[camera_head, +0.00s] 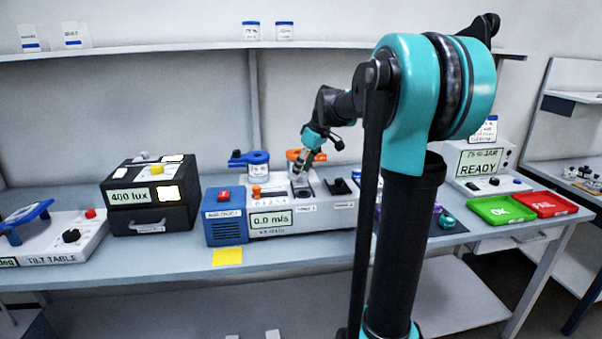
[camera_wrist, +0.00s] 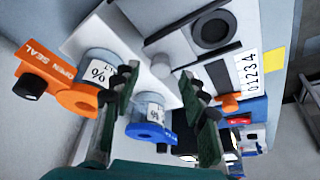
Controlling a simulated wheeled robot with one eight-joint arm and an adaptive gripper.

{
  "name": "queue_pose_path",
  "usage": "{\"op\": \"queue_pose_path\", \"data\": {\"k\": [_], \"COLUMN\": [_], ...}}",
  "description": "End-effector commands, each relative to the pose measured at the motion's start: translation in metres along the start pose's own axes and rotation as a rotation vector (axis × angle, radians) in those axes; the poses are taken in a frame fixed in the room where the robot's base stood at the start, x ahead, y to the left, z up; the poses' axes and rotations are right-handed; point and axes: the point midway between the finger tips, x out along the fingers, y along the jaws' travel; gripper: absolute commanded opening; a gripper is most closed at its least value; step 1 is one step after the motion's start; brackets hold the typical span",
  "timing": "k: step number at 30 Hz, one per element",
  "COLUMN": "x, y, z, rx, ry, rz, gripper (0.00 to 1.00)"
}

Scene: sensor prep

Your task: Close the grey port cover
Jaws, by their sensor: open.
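The white instrument (camera_head: 300,222) with a "0.0 m/s" display stands mid-bench. My gripper (camera_head: 300,176) is over its top, pointing down. In the wrist view its two dark fingers (camera_wrist: 166,90) are spread apart with nothing held between them. Beyond the fingertips is a small grey rounded piece (camera_wrist: 160,66) on the white top; I cannot tell whether it belongs to the grey port cover. A dark round port (camera_wrist: 213,30) shows uncovered in a dark square frame, and a dark slot (camera_wrist: 219,74) lies beside it. In the head view my gripper hides part of the instrument's top.
An orange-lidded jar (camera_wrist: 97,68) and a blue-lidded jar (camera_wrist: 154,112) stand close to my fingers. A blue box (camera_head: 225,226) adjoins the instrument, with a black "400 lux" box (camera_head: 148,207) to its left. A yellow note (camera_head: 227,256) lies in front. Green (camera_head: 500,210) and red (camera_head: 546,204) trays are right.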

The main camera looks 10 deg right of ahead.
Motion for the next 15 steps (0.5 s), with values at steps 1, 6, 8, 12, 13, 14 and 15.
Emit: {"op": "queue_pose_path", "data": {"k": [1,6,8,12,13,14,15], "x": [0.006,0.018,0.019,0.02,0.02,0.02,0.02], "y": [0.0,0.0,0.0,0.0,0.0,0.0,0.0], "z": [0.0,0.0,0.0,0.0,0.0,0.0,0.0], "rx": [-0.001,0.0,0.0,0.0,0.0,0.0,0.0], "ry": [0.0,0.0,0.0,0.0,0.0,0.0,0.0], "rz": [0.0,0.0,0.0,0.0,0.0,0.0,0.0], "gripper": [0.43,0.43,0.43,0.43,0.43,0.43,0.43]}}
